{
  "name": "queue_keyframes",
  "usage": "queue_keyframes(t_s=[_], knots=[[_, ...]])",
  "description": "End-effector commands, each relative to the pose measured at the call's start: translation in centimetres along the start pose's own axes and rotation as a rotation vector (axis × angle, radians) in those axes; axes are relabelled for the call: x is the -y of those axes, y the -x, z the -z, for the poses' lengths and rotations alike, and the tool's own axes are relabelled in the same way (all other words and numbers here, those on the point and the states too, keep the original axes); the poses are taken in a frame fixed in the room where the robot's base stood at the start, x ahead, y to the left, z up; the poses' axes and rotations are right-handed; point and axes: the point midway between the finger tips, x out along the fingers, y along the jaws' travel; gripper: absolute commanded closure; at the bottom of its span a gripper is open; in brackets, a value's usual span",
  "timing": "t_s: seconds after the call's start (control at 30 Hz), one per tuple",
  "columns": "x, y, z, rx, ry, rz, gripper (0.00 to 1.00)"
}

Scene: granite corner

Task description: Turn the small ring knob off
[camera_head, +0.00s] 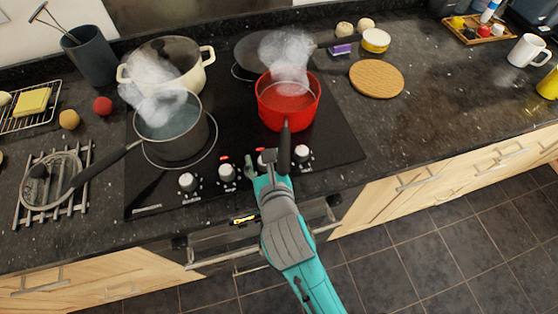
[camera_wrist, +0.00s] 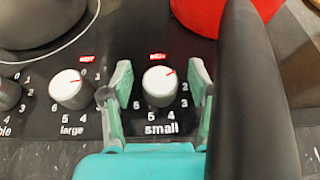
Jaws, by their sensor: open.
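The small ring knob (camera_wrist: 159,82) has a white top and a dark grey skirt, with "small" printed below it. Its red pointer mark is turned to the upper right, short of the 2, and a red light glows above it. My gripper (camera_wrist: 160,76) is open with one finger on each side of the knob and a visible gap on both sides. In the head view, my gripper (camera_head: 262,163) reaches over the front edge of the hob to the small ring knob (camera_head: 266,155), which is partly hidden by my fingers and the red pot's handle.
The black handle (camera_head: 285,148) of the steaming red pot (camera_head: 288,103) runs close beside my gripper on the right. The large ring knob (camera_wrist: 70,88) is just left, also with a lit light. A steaming grey saucepan (camera_head: 172,130) and a cream pot (camera_head: 168,62) stand left.

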Motion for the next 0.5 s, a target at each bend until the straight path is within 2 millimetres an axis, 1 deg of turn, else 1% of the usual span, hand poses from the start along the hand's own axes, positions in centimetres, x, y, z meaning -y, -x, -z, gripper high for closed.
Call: queue_keyframes(t_s=[0.33,0.5], knots=[[-0.04,-0.01,-0.04,0.0,-0.002,0.005,0.39],[-0.18,-0.07,0.0,-0.005,-0.019,0.048,0.39]])
